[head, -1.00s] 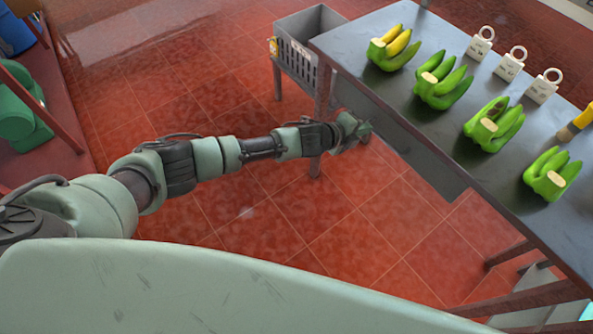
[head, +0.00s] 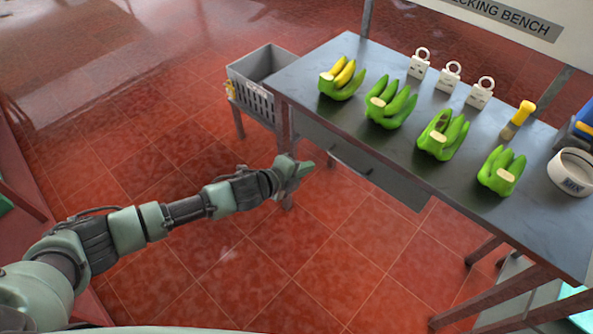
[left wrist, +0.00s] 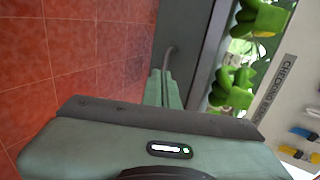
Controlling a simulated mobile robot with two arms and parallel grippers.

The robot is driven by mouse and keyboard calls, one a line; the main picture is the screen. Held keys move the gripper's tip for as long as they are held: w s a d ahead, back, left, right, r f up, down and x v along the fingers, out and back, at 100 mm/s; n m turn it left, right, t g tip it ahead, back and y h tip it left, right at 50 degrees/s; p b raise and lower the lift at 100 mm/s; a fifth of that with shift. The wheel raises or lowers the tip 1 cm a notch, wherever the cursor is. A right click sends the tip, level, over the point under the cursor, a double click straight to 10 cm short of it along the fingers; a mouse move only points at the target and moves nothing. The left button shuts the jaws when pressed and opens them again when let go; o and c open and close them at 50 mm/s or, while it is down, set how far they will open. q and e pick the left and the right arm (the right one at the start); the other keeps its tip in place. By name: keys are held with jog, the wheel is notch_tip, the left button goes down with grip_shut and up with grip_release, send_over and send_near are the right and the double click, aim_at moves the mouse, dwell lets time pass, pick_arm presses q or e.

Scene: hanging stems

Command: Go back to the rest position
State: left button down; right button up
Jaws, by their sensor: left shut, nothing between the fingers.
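My left gripper (head: 303,168) is shut and empty, stretched out over the red floor just in front of the bench's near edge. In the left wrist view its fingers (left wrist: 163,88) are together beside the bench edge. My right gripper is in no view. On the dark checking bench (head: 330,105) stands a row of banana bunches: a yellow and green one (head: 342,82) at the far left, then green ones (head: 388,103), (head: 442,135) and (head: 501,172). The gripper touches none of them.
White ring-topped tags (head: 448,77) stand along the bench's back, with a yellow-handled brush (head: 517,119) and a white tape roll (head: 571,172) at the right. A grey crate (head: 262,85) stands at the bench's left end. The floor (head: 230,265) before the bench is clear.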

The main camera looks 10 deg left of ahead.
pick_arm(q)
jog(key=v, duration=0.4)
jog(key=a+f+n+y, duration=0.1)
jog(key=a+f+n, duration=0.25)
jog(key=f, duration=0.25)
jog(key=a+f+n+y, duration=0.2)
jog(key=a+f+n, duration=0.15)
jog(key=f, duration=0.35)
jog(key=s+a+f+n+g+y, duration=0.1)
jog(key=s+a+f+n, duration=0.2)
jog(key=s+f, duration=0.35)
jog(key=s+a+f+n+g+y, duration=0.1)
jog(key=s+a+f+n, duration=0.3)
jog(key=f, duration=0.4)
jog(key=s+a+f+n+g, duration=0.1)
jog(key=s+f, duration=0.4)
jog(key=s, duration=0.8)
jog(key=s+a+f+n+g+y, duration=0.1)
jog(key=s+f+n+g, duration=0.2)
jog(key=s, duration=1)
jog(key=s+a+f+n+g+y, duration=0.1)
jog(key=s+f+n+g, duration=0.2)
jog(key=s+f, duration=0.5)
jog(key=s+n, duration=0.1)
jog(key=s, duration=0.4)
jog(key=shift+s+a+n, duration=0.2)
jog(key=shift+n, duration=0.2)
